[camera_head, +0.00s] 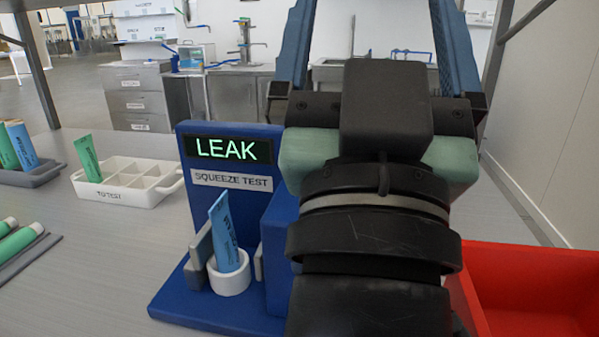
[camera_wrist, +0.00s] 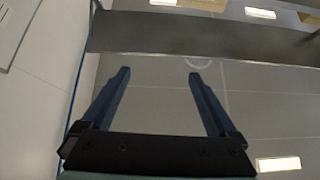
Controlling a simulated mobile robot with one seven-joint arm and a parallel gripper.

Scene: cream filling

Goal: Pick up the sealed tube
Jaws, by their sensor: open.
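A blue tube (camera_head: 226,235) stands, leaning slightly, in the white cup (camera_head: 229,275) of the blue squeeze test stand (camera_head: 190,298), between grey pads. The stand's display (camera_head: 228,149) reads LEAK. A green tube (camera_head: 87,159) leans in the white TO TEST tray (camera_head: 150,193) at the left. I cannot tell by look which tube is sealed. My gripper (camera_wrist: 159,73) is open and empty, raised and pointing away from the tubes; the wrist view shows no tube. In the head view my arm hides part of the stand's right side.
A red bin (camera_head: 525,250) is at the lower right. A grey rack (camera_head: 38,177) holding green and blue tubes stands at the far left. Green tubes (camera_head: 16,242) lie on a dark grey tray at the left edge. The table between the trays and the stand is clear.

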